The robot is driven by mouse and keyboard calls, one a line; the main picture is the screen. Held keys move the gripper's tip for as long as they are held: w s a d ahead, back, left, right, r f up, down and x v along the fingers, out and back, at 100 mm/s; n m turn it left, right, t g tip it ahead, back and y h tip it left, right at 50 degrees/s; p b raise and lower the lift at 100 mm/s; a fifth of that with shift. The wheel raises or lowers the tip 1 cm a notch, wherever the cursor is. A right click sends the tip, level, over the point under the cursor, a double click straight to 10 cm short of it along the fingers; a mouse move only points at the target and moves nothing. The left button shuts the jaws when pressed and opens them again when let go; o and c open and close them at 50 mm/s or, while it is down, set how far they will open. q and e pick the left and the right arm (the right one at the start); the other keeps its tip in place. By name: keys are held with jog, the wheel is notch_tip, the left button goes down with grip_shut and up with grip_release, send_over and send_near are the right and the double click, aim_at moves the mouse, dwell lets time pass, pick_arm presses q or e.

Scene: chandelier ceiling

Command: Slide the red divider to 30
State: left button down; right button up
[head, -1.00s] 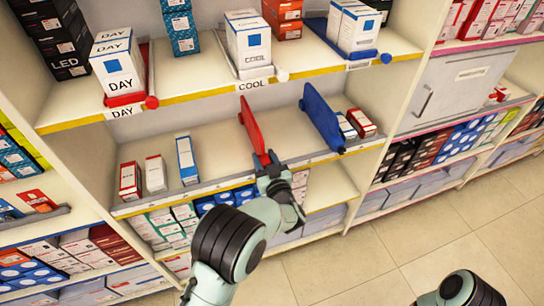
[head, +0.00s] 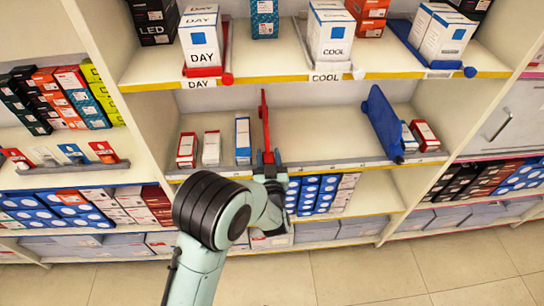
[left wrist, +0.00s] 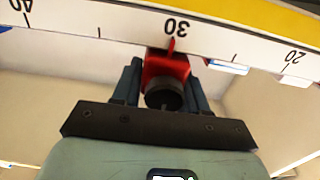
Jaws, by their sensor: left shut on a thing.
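The red divider (head: 265,120) stands upright on the middle shelf, just right of a white-and-blue box (head: 243,140). My left gripper (head: 268,160) is shut on its front end at the shelf edge. In the left wrist view, the gripper's fingers (left wrist: 164,85) flank the divider's red front part (left wrist: 166,68) and dark round knob (left wrist: 163,92). The scale strip (left wrist: 110,28) appears upside down, with 40, 30 and 20 readable. The divider's red pointer (left wrist: 171,45) is at the 30 mark, as closely as I can tell. My right gripper is out of view.
A blue divider (head: 382,122) stands farther right on the same shelf, with small boxes (head: 423,135) beyond it. Shelf space between the dividers is clear. Small red-and-white boxes (head: 187,150) stand at the left. DAY and COOL boxes (head: 330,38) fill the shelf above.

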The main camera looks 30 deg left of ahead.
pick_arm(q)
jog(key=c, duration=0.7)
grip_release()
jog(key=v, duration=1.3)
jog(key=shift+s+d, duration=0.15)
jog(key=shift+s, duration=0.05)
jog(key=s+d+f+m+g+h+p, duration=0.1)
jog(key=s+f+g+h+p, duration=0.15)
jog(key=f, duration=0.65)
jog(key=s+f+m+g+h+p, duration=0.1)
jog(key=f+m+g+h+p, duration=0.2)
jog(key=f, duration=0.6)
jog(key=s+d+f+g+h+p, duration=0.1)
jog(key=s+d+f+g+h, duration=0.1)
jog(key=s, duration=0.4)
jog(key=s+d+f+g+h+p, duration=0.2)
jog(key=s+d+f+g+h, duration=0.1)
jog(key=s+g, duration=0.2)
jog(key=s+d+f+n+g+h+p, duration=0.1)
jog(key=s+d+f+g+h+p, duration=0.1)
jog(key=s, duration=0.5)
jog(key=shift+s+d+f+g+h, duration=0.25)
jog(key=shift+s+f+g+h, duration=0.15)
jog(key=shift+g+h, duration=0.25)
